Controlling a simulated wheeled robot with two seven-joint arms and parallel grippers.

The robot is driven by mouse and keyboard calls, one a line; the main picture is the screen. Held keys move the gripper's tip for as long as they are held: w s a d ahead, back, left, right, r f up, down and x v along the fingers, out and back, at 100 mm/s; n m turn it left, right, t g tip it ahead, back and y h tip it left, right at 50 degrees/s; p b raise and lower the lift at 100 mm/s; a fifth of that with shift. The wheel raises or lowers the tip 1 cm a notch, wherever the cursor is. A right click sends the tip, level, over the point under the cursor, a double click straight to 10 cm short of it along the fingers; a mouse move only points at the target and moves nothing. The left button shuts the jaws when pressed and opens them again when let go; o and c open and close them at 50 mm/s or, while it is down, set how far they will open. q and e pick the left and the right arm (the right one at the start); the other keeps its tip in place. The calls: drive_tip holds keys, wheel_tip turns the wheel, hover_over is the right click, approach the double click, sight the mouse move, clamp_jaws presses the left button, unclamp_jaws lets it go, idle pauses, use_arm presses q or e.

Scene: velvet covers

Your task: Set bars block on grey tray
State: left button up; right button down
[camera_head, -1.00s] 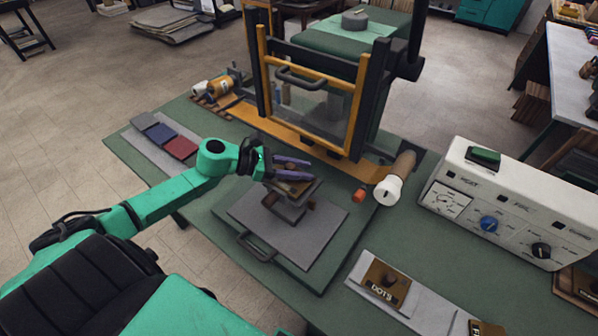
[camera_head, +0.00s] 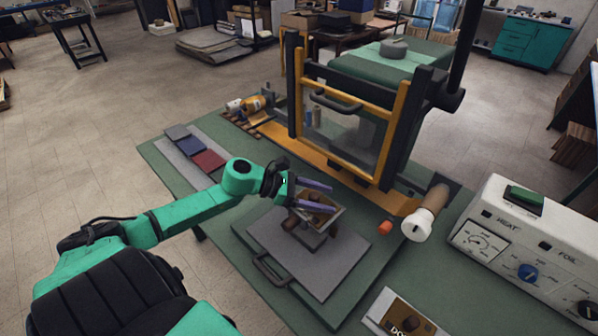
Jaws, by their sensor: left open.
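I cannot tell whether the fingers touch the block. My right gripper is not in view.
The press frame (camera_head: 350,85) stands just behind the tray. An orange cap (camera_head: 385,227) and a white-ended roller (camera_head: 417,226) lie to its right. A control box (camera_head: 530,250) and the DOTS block (camera_head: 400,318) are at right. Coloured covers (camera_head: 208,160) lie at left.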

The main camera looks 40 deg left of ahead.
use_arm(q)
drive_tip(key=b+v, duration=0.1)
drive_tip(key=v, duration=1.2)
drive_tip(key=shift+s+a+b, duration=0.25)
drive_tip(key=shift+a+b, duration=0.05)
drive_tip(key=shift+r, duration=0.1)
